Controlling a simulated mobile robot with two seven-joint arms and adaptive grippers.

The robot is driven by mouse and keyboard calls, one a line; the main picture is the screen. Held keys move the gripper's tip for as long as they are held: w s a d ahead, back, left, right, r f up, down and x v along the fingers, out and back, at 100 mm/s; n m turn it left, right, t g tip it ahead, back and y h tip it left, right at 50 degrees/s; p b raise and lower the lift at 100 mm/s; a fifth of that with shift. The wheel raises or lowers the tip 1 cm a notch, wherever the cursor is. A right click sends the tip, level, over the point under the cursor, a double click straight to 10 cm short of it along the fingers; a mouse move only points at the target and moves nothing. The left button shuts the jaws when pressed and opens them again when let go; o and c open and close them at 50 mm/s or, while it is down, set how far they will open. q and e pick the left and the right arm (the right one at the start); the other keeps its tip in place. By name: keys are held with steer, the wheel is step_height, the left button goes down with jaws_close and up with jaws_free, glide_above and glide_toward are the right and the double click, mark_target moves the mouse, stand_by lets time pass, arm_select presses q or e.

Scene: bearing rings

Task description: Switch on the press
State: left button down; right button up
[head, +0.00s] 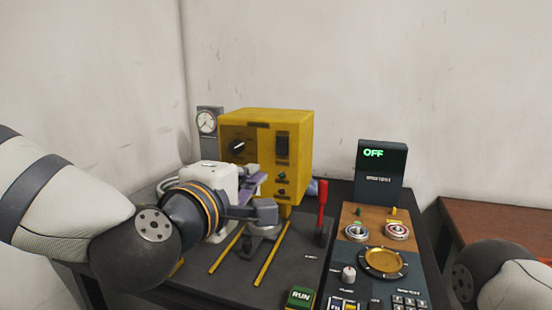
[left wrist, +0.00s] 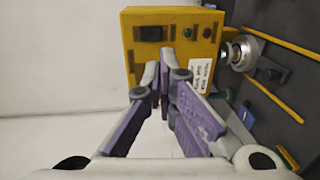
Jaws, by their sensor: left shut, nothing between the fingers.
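The yellow press box (head: 265,122) stands at the back of the dark table. Its front has a black rocker switch (head: 282,145), a dial knob (head: 238,147) and small green and red buttons below the switch. The left wrist view also shows the black switch (left wrist: 150,33) on the yellow face. My left gripper (head: 256,178) is shut and empty, in front of the lower part of the box. In the left wrist view its purple fingers (left wrist: 166,62) point at the box, just below the switch; contact cannot be told. My right gripper is out of view.
A dark display (head: 380,165) reads OFF in green. A red lever (head: 321,205) stands right of the yellow rails (head: 272,252). A brass dish (head: 383,262), a green RUN button (head: 300,297) and a gauge (head: 207,122) are nearby. A brown table (head: 490,225) is at right.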

mark_target(283, 154)
arm_select(q)
steer(key=b+x, duration=0.1)
steer(key=x, duration=1.2)
steer(key=shift+w+d+f+b, duration=0.1)
steer(key=shift+w+f+b, duration=0.05)
steer(key=shift+f+b, duration=0.15)
steer(key=shift+w+d+r, duration=0.1)
steer(key=shift+w, duration=0.2)
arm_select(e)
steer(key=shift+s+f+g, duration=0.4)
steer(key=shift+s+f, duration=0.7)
